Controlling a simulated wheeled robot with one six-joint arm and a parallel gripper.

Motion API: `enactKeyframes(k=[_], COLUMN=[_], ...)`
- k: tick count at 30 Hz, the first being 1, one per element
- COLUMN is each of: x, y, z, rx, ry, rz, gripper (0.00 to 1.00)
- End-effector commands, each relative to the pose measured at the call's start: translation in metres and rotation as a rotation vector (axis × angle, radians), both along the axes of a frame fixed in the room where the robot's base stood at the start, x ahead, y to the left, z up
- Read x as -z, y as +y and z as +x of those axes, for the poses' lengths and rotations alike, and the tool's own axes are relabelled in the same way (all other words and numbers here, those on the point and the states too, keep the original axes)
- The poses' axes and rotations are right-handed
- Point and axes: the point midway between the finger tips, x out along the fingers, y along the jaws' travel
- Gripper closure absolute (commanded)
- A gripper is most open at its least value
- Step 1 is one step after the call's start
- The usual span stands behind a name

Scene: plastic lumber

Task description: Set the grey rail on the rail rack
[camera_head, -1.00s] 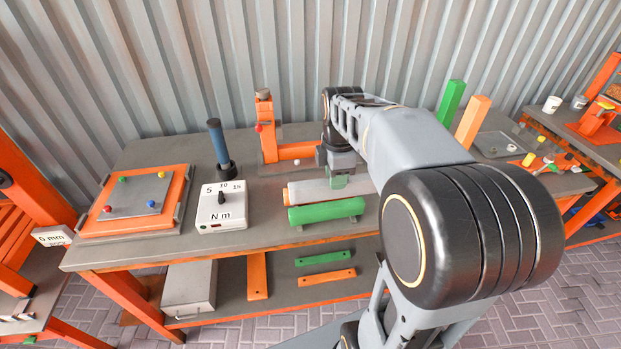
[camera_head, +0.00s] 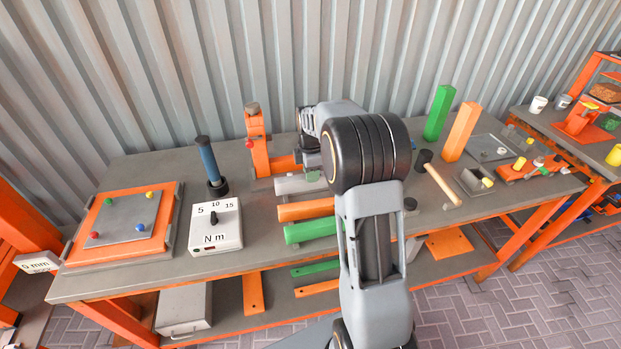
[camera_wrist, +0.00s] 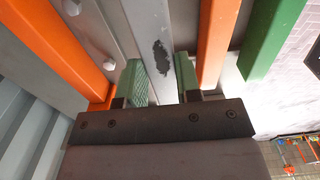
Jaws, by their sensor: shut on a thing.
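The grey rail (camera_head: 297,185) lies level over the back half of the bench, behind the orange rail (camera_head: 305,210) and parallel to it. My gripper (camera_head: 316,172) is shut on it, partly hidden behind my arm. In the wrist view the grey rail (camera_wrist: 153,40) runs between the two green fingers (camera_wrist: 160,82) and has a dark worn patch. The green rail (camera_head: 312,228) lies in front of the orange one. I cannot clearly make out the rail rack, or whether the grey rail touches anything below.
An orange fixture (camera_head: 258,145) stands close behind the grey rail. A torque tester (camera_head: 216,226) is to the left. Green (camera_head: 439,112) and orange (camera_head: 462,130) posts and a mallet (camera_head: 438,180) are to the right. Corrugated wall (camera_head: 230,60) closes the back.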

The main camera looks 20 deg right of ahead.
Motion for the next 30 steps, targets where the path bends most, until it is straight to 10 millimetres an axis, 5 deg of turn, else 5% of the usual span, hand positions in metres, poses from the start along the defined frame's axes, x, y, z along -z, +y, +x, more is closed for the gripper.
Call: enactKeyframes(k=[10, 17, 29, 30], x=[0.014, 0.042, 0.048, 0.048], y=[-0.002, -0.002, -0.002, -0.002], z=[0.012, 0.012, 0.012, 0.012], rx=[-0.001, -0.001, -0.001, -0.001], ry=[0.000, 0.001, -0.002, -0.001], rz=[0.000, 0.000, 0.000, 0.000], gripper=[1.00, 1.00, 1.00, 0.66])
